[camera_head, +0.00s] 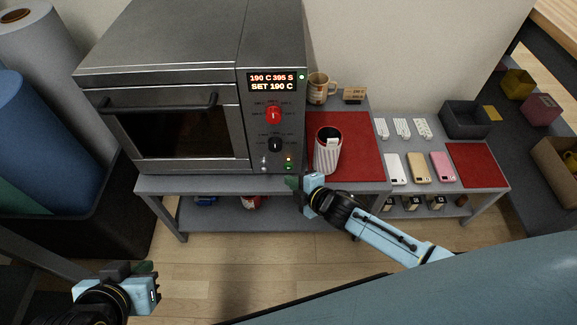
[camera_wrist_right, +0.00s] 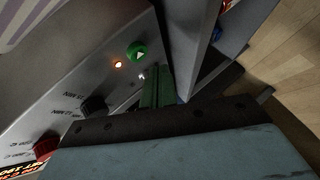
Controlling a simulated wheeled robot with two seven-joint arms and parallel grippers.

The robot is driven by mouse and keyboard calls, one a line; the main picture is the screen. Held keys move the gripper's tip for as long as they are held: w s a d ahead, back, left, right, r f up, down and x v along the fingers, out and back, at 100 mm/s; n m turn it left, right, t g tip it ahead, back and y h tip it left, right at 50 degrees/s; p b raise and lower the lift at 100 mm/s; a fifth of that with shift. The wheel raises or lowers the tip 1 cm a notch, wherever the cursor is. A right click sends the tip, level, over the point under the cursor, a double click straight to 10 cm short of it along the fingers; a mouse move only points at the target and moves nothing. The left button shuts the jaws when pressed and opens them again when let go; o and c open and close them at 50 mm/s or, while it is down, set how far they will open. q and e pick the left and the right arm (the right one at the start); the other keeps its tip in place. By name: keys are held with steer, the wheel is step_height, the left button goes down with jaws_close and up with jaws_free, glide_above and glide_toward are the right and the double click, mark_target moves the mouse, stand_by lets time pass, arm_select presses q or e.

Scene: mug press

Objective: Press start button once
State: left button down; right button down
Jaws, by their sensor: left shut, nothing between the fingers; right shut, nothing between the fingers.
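The press machine (camera_head: 170,60) is a grey oven-like box on a table, with a control panel on its right side. The green start button (camera_head: 289,167) is low on that panel; in the right wrist view it is a round green button with a white triangle (camera_wrist_right: 137,51). My right gripper (camera_head: 293,183) is shut and empty, just below and in front of the button. Its green fingertips (camera_wrist_right: 156,70) show close beside the button; I cannot tell whether they touch. My left gripper (camera_head: 156,281) is shut and empty at the lower left, away from the machine.
The display (camera_head: 272,82) reads "190 C 395 S" and "SET 190 C". A red knob (camera_head: 273,115) and a black knob (camera_head: 275,145) sit above the button. A striped mug (camera_head: 327,150) stands on a red mat (camera_head: 358,150) right of the machine. Phones (camera_head: 419,167) lie farther right.

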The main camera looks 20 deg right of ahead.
steer(key=shift+s+a+p, duration=0.3)
steer(key=shift+s, duration=0.65)
steer(key=shift+s+a+p, duration=0.25)
steer(key=shift+s+p, duration=0.05)
steer(key=shift+s, duration=0.65)
